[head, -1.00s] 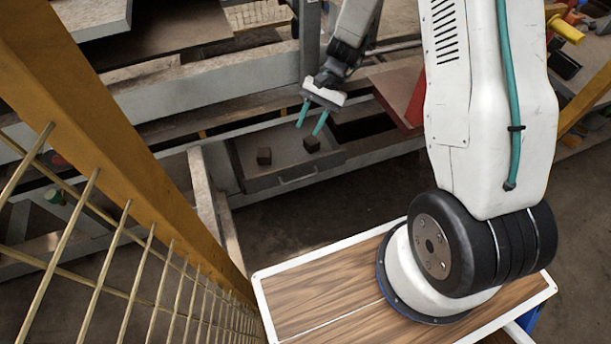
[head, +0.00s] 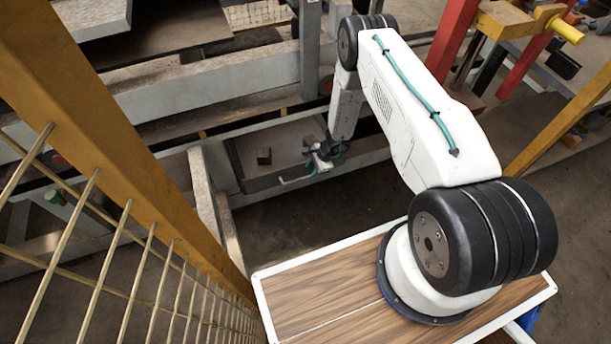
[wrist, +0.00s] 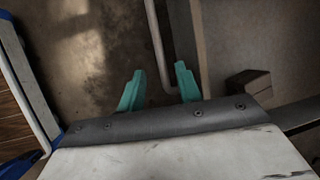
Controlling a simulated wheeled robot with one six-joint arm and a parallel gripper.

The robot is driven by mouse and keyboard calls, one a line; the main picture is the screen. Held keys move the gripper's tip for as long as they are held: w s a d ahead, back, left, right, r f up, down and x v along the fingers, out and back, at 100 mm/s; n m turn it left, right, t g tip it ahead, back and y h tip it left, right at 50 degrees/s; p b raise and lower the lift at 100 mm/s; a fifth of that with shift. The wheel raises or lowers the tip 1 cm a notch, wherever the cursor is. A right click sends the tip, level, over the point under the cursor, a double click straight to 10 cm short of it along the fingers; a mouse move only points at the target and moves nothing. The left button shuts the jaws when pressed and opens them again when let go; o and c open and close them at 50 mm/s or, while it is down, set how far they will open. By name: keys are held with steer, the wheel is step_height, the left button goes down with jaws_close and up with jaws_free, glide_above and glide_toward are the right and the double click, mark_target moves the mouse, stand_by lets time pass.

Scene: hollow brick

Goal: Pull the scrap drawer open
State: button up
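The scrap drawer (head: 236,160) is a grey, shallow tray under the bench, with its inside visible from above. Its pale bar handle (head: 288,181) is on the near front face; it also shows in the wrist view (wrist: 155,40). My gripper (head: 312,172) is low at the right part of that front. In the wrist view my gripper (wrist: 159,72) has its two teal fingers apart, with the handle's end between them in the picture. Whether either finger touches the bar cannot be told.
A yellow post with wire mesh (head: 130,130) stands at the left. A pale beam (head: 203,190) runs beside the drawer's left side. The dark floor (head: 300,225) in front of the drawer is clear. A red post (head: 452,40) stands at the back right.

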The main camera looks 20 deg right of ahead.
mark_target(304, 178)
steer(key=x, duration=0.6)
steer(key=shift+r, duration=0.1)
jaws_close()
